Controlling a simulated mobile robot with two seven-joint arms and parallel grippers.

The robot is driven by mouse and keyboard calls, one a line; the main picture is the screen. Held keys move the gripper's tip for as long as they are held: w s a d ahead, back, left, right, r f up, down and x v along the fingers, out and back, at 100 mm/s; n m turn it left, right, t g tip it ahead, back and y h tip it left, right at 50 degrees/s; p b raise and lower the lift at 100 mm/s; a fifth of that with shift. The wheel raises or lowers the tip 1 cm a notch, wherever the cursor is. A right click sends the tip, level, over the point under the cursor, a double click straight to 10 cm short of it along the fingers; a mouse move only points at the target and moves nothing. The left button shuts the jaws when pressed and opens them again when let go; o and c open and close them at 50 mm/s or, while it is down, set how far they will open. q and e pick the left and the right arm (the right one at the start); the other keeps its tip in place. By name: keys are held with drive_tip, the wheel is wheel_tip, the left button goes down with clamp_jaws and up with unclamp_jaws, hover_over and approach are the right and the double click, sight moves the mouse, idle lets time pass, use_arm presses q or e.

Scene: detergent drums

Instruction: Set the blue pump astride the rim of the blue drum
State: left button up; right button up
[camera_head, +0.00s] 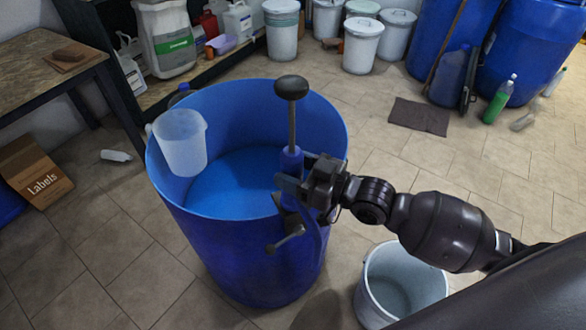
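The large open blue drum (240,255) stands upright on the tiled floor. The blue pump (292,160) is upright at the drum's near right rim, with a metal rod and a dark knob (291,88) rising above it. Its lower part, with a small clamp handle (286,239), shows in front of the drum's outer wall. My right gripper (290,188) comes in from the right and is shut on the pump's body. The gripper hides part of the pump and rim, so I cannot tell whether the pump rests on the rim. My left gripper is not in view.
A translucent jug (181,142) hangs at the drum's left rim. A white bucket (403,287) stands close to the drum, below my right arm. A wooden table (50,70) and a cardboard box (34,172) are at left. Blue barrels (535,45) stand back right.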

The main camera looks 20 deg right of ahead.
drive_tip(key=o, duration=0.3)
drive_tip(key=shift+f, duration=0.3)
drive_tip(key=v, duration=1.1)
drive_tip(key=shift+r, duration=0.2)
drive_tip(key=shift+a, duration=0.1)
drive_tip(key=d+f+m+h, duration=0.1)
drive_tip(key=d+f+h, duration=0.3)
drive_tip(key=f+h, duration=0.45)
drive_tip(key=s+d+f+m+g+h, duration=0.1)
drive_tip(key=s+f+m+h, duration=0.3)
drive_tip(key=s+f, duration=0.6)
drive_tip(key=f+m+g, duration=0.1)
drive_tip(key=m, duration=0.1)
drive_tip(key=shift+d+f+m, duration=0.15)
drive_tip(key=shift+f+m, duration=0.15)
drive_tip(key=shift+f, duration=0.1)
